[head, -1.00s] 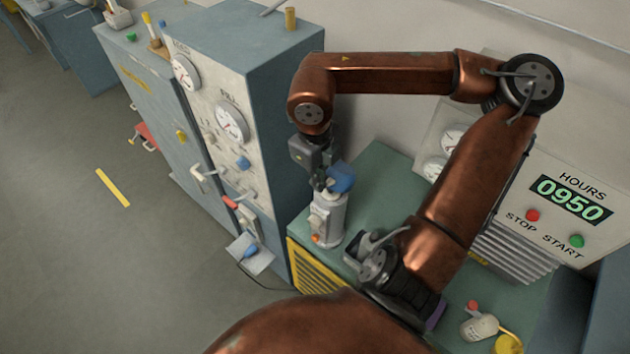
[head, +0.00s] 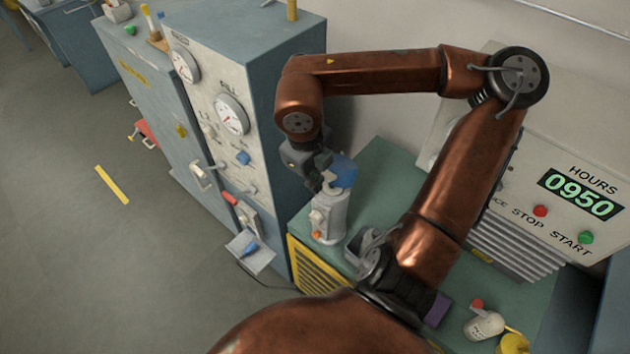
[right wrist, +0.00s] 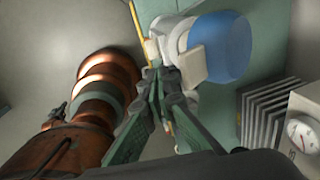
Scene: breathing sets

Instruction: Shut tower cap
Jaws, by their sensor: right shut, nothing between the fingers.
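The tower is a pale grey-white cylinder (head: 330,217) standing upright on the green bench top, with a small orange spot near its foot. Its blue cap (head: 343,172) is at the top; it looks tilted in the head view, and how it seats on the rim is partly hidden by my gripper. In the right wrist view the cap (right wrist: 222,46) lies to the right of the pale tower body (right wrist: 185,42). My right gripper (head: 322,181) is shut and empty, its fingertips (right wrist: 157,76) close beside the tower top; contact cannot be told. My left gripper is not in view.
A blue-grey cabinet with gauges (head: 232,115) stands close left of the tower. A panel with an HOURS display (head: 580,194) stands at the right. A white bottle (head: 484,325) and a yellow item (head: 513,343) are at the bench's front right.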

